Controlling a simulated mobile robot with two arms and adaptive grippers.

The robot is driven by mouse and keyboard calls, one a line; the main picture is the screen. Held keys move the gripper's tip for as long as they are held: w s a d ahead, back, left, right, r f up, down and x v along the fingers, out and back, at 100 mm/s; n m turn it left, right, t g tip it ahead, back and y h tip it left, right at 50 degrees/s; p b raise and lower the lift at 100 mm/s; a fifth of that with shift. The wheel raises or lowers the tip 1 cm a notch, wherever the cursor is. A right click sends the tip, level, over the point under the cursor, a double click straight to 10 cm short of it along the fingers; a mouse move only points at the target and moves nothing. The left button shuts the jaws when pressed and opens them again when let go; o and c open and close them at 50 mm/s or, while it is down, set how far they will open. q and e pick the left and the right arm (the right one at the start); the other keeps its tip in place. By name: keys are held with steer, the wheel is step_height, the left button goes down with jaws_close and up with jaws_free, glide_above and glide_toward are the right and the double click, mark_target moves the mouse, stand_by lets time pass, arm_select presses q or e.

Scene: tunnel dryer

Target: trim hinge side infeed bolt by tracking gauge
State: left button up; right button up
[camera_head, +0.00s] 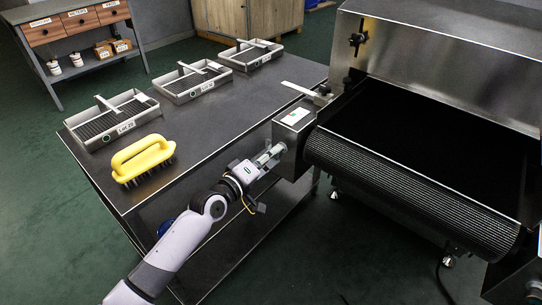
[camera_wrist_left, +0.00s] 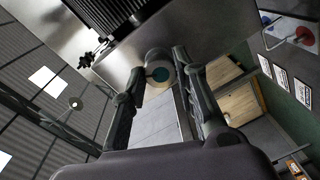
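A metal box (camera_head: 294,118) with a small white and green display stands at the dryer's infeed corner. My left gripper (camera_head: 270,156) reaches its near left side. In the left wrist view, a round pale bolt head or knob (camera_wrist_left: 158,58) with a teal centre lies between the tips of my left gripper (camera_wrist_left: 160,75). The fingers stand apart on both sides of it; I cannot tell whether they touch it. A flat metal strip (camera_head: 304,90), perhaps the tracking gauge, lies behind the box. My right gripper does not show.
The dark conveyor belt (camera_head: 412,194) and steel dryer hood (camera_head: 440,60) fill the right. On the table (camera_head: 222,130) are a yellow brush (camera_head: 142,158) and mesh trays (camera_head: 112,122) (camera_head: 193,82) (camera_head: 250,56). A drawer bench (camera_head: 80,42) stands behind.

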arm_select(q)
steer(key=o, duration=0.5)
steer(key=v, duration=1.2)
